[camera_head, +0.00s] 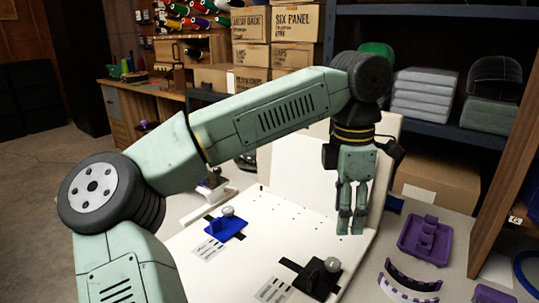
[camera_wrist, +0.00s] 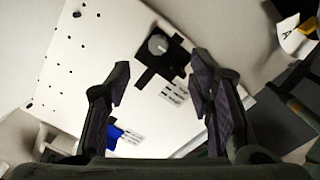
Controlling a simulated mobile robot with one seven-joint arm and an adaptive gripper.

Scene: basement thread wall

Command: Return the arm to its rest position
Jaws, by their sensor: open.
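My gripper (camera_head: 350,222) hangs from my pale green arm, pointing down above the right part of a white board (camera_head: 200,275). In the wrist view my gripper (camera_wrist: 157,92) has its two dark fingers spread apart with nothing between them. A black fixture (camera_head: 316,278) with a round grey knob lies on the board, below and left of the gripper; the fixture also shows in the wrist view (camera_wrist: 155,72) beyond the fingertips. A blue fixture (camera_head: 226,229) with a similar knob sits farther left, and part of it shows in the wrist view (camera_wrist: 114,134).
A purple tray-like piece (camera_head: 425,240) and curved purple and black strips (camera_head: 412,282) lie on the table at right. A shelf (camera_head: 455,128) with folded grey cloth and a cardboard box (camera_head: 436,181) stand behind. Stacked boxes (camera_head: 291,24) and a wooden workbench (camera_head: 119,100) are at the back.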

